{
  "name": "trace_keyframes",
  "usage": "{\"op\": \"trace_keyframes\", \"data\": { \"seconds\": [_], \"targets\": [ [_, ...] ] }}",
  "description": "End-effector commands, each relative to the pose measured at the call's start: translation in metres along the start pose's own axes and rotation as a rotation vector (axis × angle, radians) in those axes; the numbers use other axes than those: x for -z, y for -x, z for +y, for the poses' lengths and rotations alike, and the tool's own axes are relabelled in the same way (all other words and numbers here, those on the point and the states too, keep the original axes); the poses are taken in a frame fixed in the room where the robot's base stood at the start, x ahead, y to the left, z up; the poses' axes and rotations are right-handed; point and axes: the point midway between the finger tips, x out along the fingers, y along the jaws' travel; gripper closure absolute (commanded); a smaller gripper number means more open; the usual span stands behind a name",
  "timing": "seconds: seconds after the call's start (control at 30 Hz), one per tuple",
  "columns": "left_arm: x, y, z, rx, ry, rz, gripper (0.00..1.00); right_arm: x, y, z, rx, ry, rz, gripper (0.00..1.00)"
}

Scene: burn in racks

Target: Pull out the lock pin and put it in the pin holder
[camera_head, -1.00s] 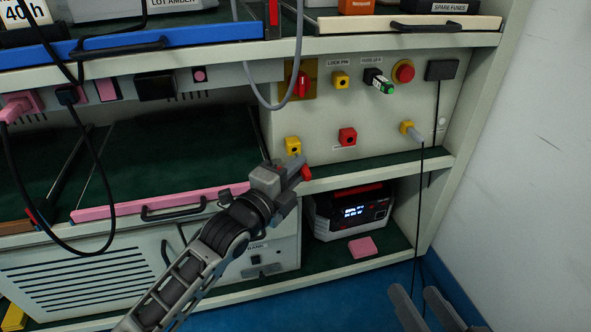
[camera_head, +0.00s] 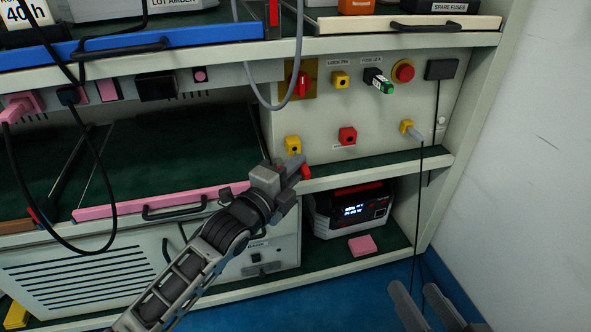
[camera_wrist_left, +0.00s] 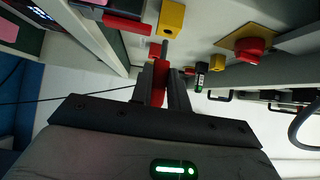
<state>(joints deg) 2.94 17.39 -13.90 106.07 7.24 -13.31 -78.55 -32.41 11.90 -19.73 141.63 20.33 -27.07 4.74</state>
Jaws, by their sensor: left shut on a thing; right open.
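My left gripper (camera_head: 298,170) is shut on the red lock pin (camera_head: 306,173), in front of the lower left of the panel. In the left wrist view the red pin (camera_wrist_left: 158,84) sits between the fingers, and its grey shaft points at a yellow block (camera_wrist_left: 171,17). I cannot tell if shaft and block touch. That block appears to be the lower-left yellow one (camera_head: 293,145) in the head view, just above my gripper. The yellow block (camera_head: 340,80) under the LOCK PIN label shows a dark, empty hole. My right gripper (camera_head: 430,303) is open and empty at the bottom right.
The panel also holds a red rotary switch (camera_head: 302,83), a fuse key (camera_head: 378,82), a red stop button (camera_head: 403,71), a red block (camera_head: 347,136) and a yellow block with a cable (camera_head: 406,127). A power unit (camera_head: 350,211) stands on the shelf below.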

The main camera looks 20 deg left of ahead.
Motion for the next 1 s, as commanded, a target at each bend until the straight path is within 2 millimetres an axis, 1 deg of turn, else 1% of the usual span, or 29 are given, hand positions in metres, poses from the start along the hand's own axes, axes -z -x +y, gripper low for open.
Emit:
{"op": "trace_keyframes", "data": {
  "seconds": [1.0],
  "targets": [
    [-0.016, -0.013, 0.0, 0.001, -0.001, 0.0, 1.0, -0.001, 0.0, 0.001, 0.0, 0.0, 0.0, 0.52]
  ]
}}
